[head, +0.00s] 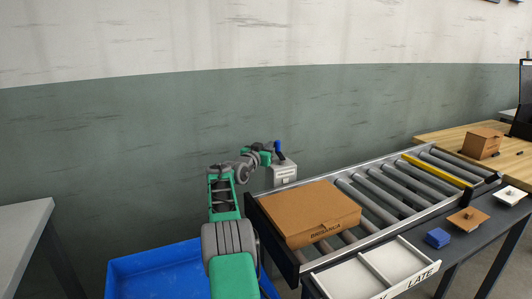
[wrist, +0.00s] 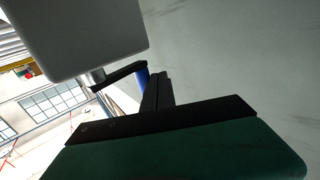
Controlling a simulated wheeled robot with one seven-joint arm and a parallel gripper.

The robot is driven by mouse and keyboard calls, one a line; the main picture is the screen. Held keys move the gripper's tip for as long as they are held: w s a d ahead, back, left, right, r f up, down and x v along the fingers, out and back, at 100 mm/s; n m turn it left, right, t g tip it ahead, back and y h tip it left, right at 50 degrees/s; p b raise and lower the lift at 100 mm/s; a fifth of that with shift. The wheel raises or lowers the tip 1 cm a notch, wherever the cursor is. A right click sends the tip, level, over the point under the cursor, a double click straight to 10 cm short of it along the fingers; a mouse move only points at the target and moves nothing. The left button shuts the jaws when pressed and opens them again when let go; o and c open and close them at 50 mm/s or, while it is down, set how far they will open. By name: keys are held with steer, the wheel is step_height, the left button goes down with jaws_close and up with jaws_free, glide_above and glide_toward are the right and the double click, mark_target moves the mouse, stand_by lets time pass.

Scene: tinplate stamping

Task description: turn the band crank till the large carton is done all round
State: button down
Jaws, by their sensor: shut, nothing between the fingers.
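The large carton (head: 310,212) is a brown box lying flat and closed on the near end of the roller conveyor. The band crank unit is a grey housing (head: 283,173) behind the carton, with a blue handle (head: 279,148) on top. In the wrist view the housing (wrist: 80,35) is large at upper left, and a black crank arm (wrist: 120,76) runs from its shaft to the blue handle (wrist: 142,76). My gripper (head: 271,148) is beside the handle; in the wrist view its dark fingers (wrist: 158,92) are together, empty, close to the handle. I cannot tell whether they touch it.
The conveyor's rollers (head: 385,187) are free beyond the carton, with a yellow roller (head: 437,171) farther along. A divided white tray (head: 375,272), a blue block (head: 438,237) and small cards line the front. A blue bin (head: 150,273) stands below my arm. A smaller carton (head: 482,143) sits on the wooden table.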

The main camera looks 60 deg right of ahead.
steer(key=shift+s+d+p, duration=0.15)
steer(key=shift+s+d, duration=0.05)
steer(key=shift+d, duration=0.3)
steer(key=shift+s+d+p, duration=0.15)
steer(key=shift+s+d, duration=0.05)
steer(key=shift+d, duration=0.3)
stand_by(0.8)
